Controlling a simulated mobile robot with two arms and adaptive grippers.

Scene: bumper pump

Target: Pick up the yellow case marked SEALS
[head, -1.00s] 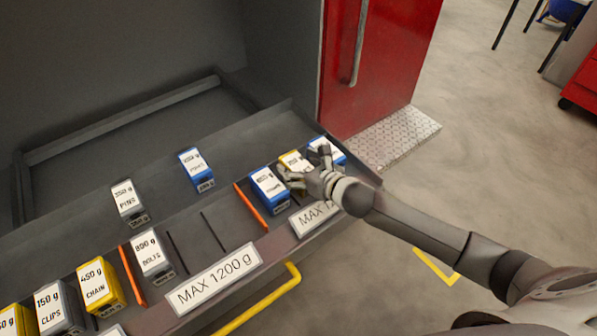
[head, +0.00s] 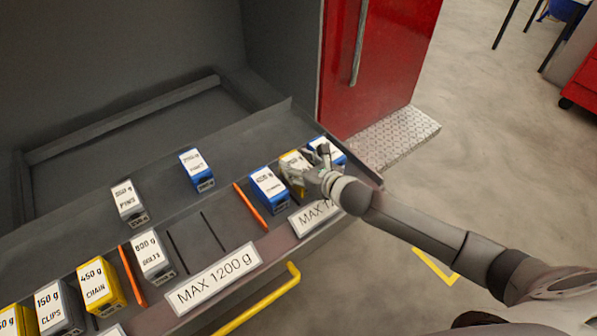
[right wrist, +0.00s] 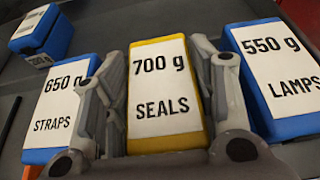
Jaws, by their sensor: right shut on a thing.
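The yellow case marked 700 g SEALS (right wrist: 165,95) stands between a blue STRAPS case (right wrist: 62,112) on its left and a blue LAMPS case (right wrist: 280,80) on its right. In the head view the SEALS case (head: 293,160) is partly hidden by my right gripper (head: 307,168). In the right wrist view my right gripper (right wrist: 165,105) has one finger on each side of the SEALS case and is shut on it. The case still appears level with its neighbours; I cannot tell whether it touches the shelf. My left gripper is out of view.
The STRAPS case (head: 268,188) and LAMPS case (head: 326,150) stand close on both sides. Another blue case (head: 196,170) stands farther back. An orange divider (head: 251,205) and a MAX 1200 g label (head: 213,278) lie to the left. A red door (head: 380,70) stands behind.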

